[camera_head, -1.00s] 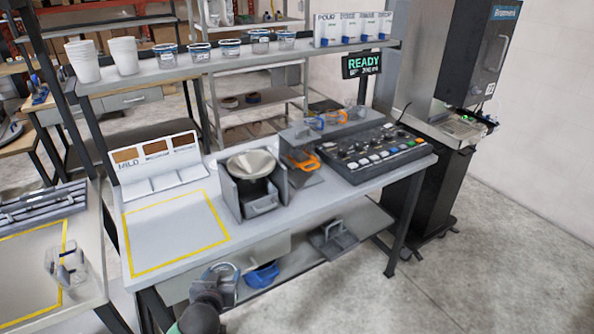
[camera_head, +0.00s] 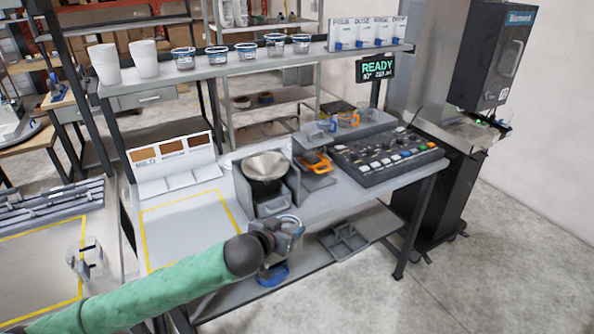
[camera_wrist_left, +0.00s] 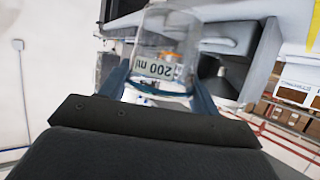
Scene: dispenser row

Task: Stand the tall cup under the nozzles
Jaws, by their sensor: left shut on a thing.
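My left gripper (camera_head: 284,236) is at the end of a green arm, in front of the workbench's front edge. In the left wrist view its fingers (camera_wrist_left: 160,92) are shut on a clear cup (camera_wrist_left: 152,40) with a white label that reads about 200 ml. In the head view the held cup (camera_head: 292,224) is small and mostly covered by the gripper. The dispenser (camera_head: 487,55) is a tall black and steel machine at the right, with a drip tray (camera_head: 468,130) below its head. The nozzles are too small to make out. My right gripper is not in view.
A workbench (camera_head: 185,225) holds a grinder-like unit with a funnel (camera_head: 266,166) and a button panel (camera_head: 385,155). A clear container (camera_head: 88,258) stands on the left table. Cups line the shelf (camera_head: 255,66) above. Open floor (camera_head: 500,240) lies at the right.

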